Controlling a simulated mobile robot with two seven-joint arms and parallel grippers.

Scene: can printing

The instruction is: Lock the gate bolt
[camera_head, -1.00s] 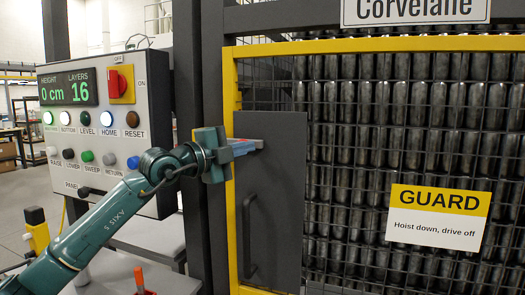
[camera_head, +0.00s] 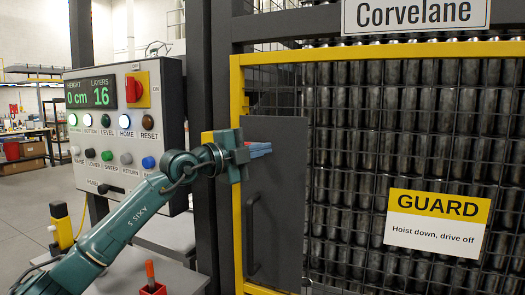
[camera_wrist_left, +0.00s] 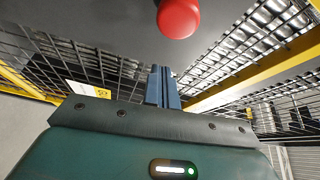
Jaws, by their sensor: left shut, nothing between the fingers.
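The gate is a yellow-framed (camera_head: 238,215) mesh door with a dark plate (camera_head: 285,190) and a bar handle (camera_head: 252,235) on its left side, in the head view. It appears closed beside the dark post. My left gripper (camera_head: 262,149) is in front of the plate's upper left part, its blue fingers shut and empty. In the left wrist view, the shut fingers (camera_wrist_left: 163,85) point toward a dark surface, with a red round knob (camera_wrist_left: 178,18) beyond their tips and apart from them. My right gripper is not in view.
A control panel (camera_head: 112,180) with buttons and a red switch (camera_head: 132,90) stands left of the gate, behind my left arm. A yellow GUARD sign (camera_head: 438,220) hangs on the mesh. A small red holder (camera_head: 153,288) sits low in front.

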